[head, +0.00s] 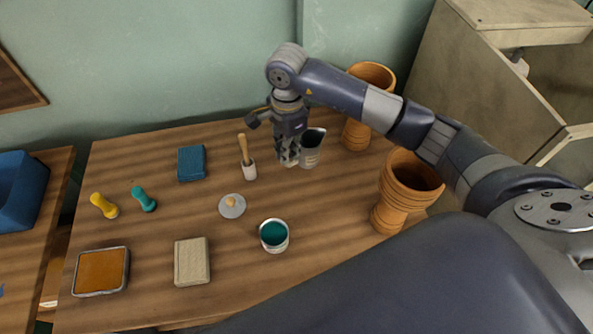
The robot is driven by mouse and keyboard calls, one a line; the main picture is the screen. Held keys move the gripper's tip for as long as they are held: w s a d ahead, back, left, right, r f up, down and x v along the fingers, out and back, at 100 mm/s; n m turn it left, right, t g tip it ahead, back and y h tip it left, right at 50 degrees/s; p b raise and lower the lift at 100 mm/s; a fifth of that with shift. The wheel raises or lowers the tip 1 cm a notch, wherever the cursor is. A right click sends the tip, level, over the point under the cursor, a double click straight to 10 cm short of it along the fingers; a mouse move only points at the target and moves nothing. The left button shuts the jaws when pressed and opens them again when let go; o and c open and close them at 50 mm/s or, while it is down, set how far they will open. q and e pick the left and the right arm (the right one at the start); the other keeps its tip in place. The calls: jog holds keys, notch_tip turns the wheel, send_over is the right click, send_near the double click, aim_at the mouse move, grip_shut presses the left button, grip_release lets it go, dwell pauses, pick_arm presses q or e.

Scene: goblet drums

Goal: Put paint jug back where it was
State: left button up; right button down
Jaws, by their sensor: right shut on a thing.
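The paint jug (311,150) is a small grey vessel with a dark inside. It stands upright, on or just above the back of the wooden table (160,225); I cannot tell whether its base touches. My right gripper (288,157) points down at the jug's left side and is shut on it. The fingers hide that side of the jug and any handle there. My left gripper is not in view.
Two orange goblet drums stand right of the jug, one behind (357,134) and one nearer (391,212).

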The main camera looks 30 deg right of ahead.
aim_at(288, 166)
notch_tip(288, 166, down, 7)
jog(key=shift+f+p, duration=0.2)
jog(key=shift+p, duration=0.2)
jog(key=shift+f, duration=0.1)
jog(key=c, duration=2.1)
grip_release()
jog(key=shift+f, duration=0.1)
jog(key=shift+c, duration=0.2)
jog(key=o, duration=0.4)
jog(key=shift+o, duration=0.2)
